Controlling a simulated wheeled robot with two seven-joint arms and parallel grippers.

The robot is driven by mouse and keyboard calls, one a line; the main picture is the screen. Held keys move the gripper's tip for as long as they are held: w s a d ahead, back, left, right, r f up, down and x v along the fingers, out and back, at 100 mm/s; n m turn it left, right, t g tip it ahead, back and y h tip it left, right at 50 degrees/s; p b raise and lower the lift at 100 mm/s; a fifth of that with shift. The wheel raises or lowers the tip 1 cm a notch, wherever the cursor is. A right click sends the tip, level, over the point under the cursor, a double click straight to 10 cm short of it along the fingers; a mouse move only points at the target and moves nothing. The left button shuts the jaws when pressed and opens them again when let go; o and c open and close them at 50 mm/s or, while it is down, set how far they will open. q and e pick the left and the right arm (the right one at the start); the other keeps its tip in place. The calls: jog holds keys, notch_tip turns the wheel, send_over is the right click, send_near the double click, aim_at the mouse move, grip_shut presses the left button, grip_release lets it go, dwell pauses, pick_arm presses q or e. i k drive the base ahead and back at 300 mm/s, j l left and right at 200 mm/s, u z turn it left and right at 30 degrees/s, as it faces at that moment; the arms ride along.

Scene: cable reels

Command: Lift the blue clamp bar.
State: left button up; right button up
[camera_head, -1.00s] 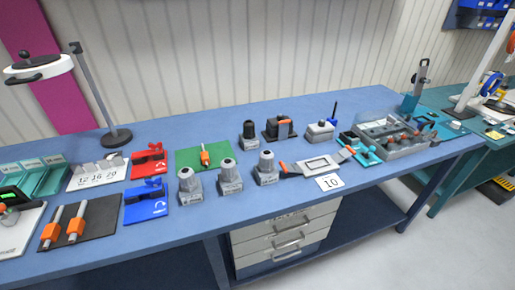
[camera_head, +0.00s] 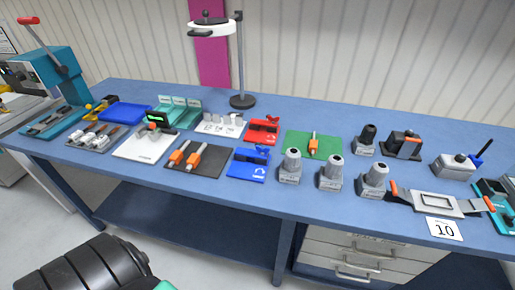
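The blue clamp (camera_head: 244,167) sits on the blue workbench, left of centre, in front of the matching red clamp (camera_head: 262,133). It has a flat blue base with white markings. Its blue bar (camera_head: 256,155) lies along the back of the base, with a small raised part at the right end; whether it is raised or lowered is too small to tell. Neither gripper's fingers are in view. Only a dark, ribbed part of my own body shows at the bottom left, well below and in front of the bench.
A dark mat (camera_head: 198,166) with orange-handled tools lies left of the blue clamp. Grey-topped cylinders on blocks (camera_head: 290,168) stand close to its right. A green mat (camera_head: 303,148) lies behind right. A lamp post (camera_head: 241,65) rises behind. The bench front edge is near.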

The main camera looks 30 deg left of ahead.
aim_at(239, 150)
jog(key=j+u, duration=0.35)
jog(key=i+j+u, duration=0.1)
jog(key=u, duration=0.3)
jog(key=i+j+u, duration=0.15)
jog(key=u, duration=0.2)
